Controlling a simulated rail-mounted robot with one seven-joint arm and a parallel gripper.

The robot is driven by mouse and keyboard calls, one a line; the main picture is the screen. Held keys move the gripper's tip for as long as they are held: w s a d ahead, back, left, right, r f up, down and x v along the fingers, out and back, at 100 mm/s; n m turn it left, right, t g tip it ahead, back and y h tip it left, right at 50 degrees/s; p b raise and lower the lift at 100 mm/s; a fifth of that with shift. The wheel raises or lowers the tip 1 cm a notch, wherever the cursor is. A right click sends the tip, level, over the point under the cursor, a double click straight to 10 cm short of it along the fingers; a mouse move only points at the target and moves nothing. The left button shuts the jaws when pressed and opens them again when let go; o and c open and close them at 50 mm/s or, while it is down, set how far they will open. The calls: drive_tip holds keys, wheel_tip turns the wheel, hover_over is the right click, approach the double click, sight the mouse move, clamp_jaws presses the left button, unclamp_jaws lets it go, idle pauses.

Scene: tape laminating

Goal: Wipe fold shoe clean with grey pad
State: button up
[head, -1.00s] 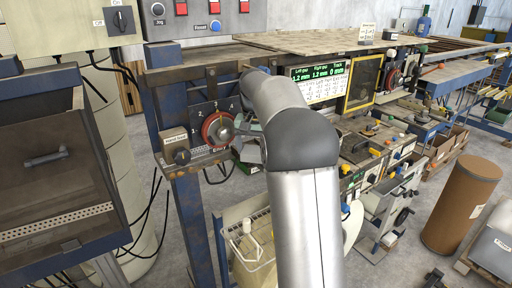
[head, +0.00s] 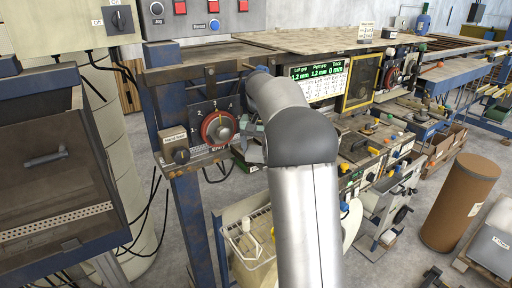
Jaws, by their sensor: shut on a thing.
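My arm reaches forward over the machine's front. My gripper (head: 251,140) shows only in part, left of my arm's dark elbow and just right of the red-rimmed dial. It is shut on a small grey thing, probably the grey pad; the thing's outline is hard to tell from the fingers. I cannot make out the fold shoe; my arm covers part of the machine there. I cannot tell whether the pad touches anything.
A lit display (head: 320,70) and a yellow-framed window (head: 362,82) stand right of my arm. A white wire basket (head: 243,240) hangs below. A brown drum (head: 461,203) stands on the floor.

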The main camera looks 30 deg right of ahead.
drive_tip(key=shift+s+d+r+p, duration=0.1)
drive_tip(key=shift+d+r+p, duration=0.2)
drive_tip(key=shift+d+p, duration=0.35)
drive_tip(key=shift+a+f+b, duration=0.45)
drive_tip(key=shift+a+b, duration=0.2)
drive_tip(key=shift+s+a+f, duration=0.1)
drive_tip(key=shift+a+f, duration=0.05)
drive_tip(key=shift+a, duration=0.7)
drive_tip(key=shift+a, duration=0.1)
wheel_tip(320, 180, up, 2)
drive_tip(key=shift+a+r+p, duration=0.1)
drive_tip(key=shift+r+p, duration=0.15)
drive_tip(key=shift+p, duration=0.8)
drive_tip(key=shift+r, duration=1.8)
